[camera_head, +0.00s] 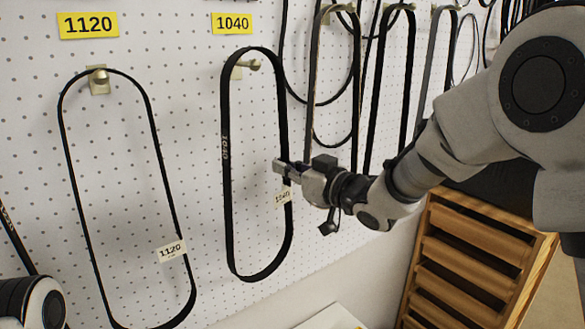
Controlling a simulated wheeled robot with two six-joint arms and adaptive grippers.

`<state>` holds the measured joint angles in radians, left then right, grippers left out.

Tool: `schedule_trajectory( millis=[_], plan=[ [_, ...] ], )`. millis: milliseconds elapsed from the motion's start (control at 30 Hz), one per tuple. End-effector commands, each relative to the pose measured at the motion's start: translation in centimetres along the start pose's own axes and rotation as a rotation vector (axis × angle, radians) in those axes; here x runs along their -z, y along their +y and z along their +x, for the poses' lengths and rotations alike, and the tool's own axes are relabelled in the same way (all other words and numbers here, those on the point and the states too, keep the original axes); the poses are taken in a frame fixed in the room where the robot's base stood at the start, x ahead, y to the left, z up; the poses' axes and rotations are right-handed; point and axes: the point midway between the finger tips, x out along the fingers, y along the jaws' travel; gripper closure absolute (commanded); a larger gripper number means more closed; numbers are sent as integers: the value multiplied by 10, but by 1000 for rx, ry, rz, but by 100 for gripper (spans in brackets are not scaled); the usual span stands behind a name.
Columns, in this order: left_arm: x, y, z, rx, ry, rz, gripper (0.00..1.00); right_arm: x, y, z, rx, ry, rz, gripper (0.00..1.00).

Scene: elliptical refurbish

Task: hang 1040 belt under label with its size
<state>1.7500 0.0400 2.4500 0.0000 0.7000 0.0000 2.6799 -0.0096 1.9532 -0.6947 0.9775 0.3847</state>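The 1040 belt (226,170) is a long black loop with "1040" printed on its left strand and a white 1040 tag (283,197) on its right strand. It is in front of the pegboard under the yellow 1040 label (233,23). The 1040 hook (250,65) shows inside the top of the loop, with the belt's top edge a little above it; I cannot tell whether they touch. My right gripper (281,166) is shut on the belt's right strand. Only part of my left arm shows at the lower left; its fingers are out of view.
The 1120 belt (160,165) hangs on its hook (98,80) at the left, under the yellow 1120 label (88,24). Several other belts (375,90) hang close together to the right. A slatted wooden crate (470,265) stands at the lower right.

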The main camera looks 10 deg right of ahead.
Motion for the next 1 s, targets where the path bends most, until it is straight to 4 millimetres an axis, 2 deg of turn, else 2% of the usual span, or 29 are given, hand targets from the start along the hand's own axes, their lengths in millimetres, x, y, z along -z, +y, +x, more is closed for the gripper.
schedule_trajectory(
  millis=[333, 533, 700, 1000],
  plan=[
    [0, 0, -7, 0, 0, 0, 60, -1, 4, 25, 0, 0, 0, 100],
    [0, 0, 0, 0, 0, 0, 60, -13, 5, 34, 0, 0, 0, 100],
    [0, 0, 5, 0, 0, 0, 60, -20, 5, 35, 0, 1, 0, 100],
    [0, 0, 5, 0, 0, 0, 60, -20, 5, 35, 0, 1, 0, 100]
  ],
)
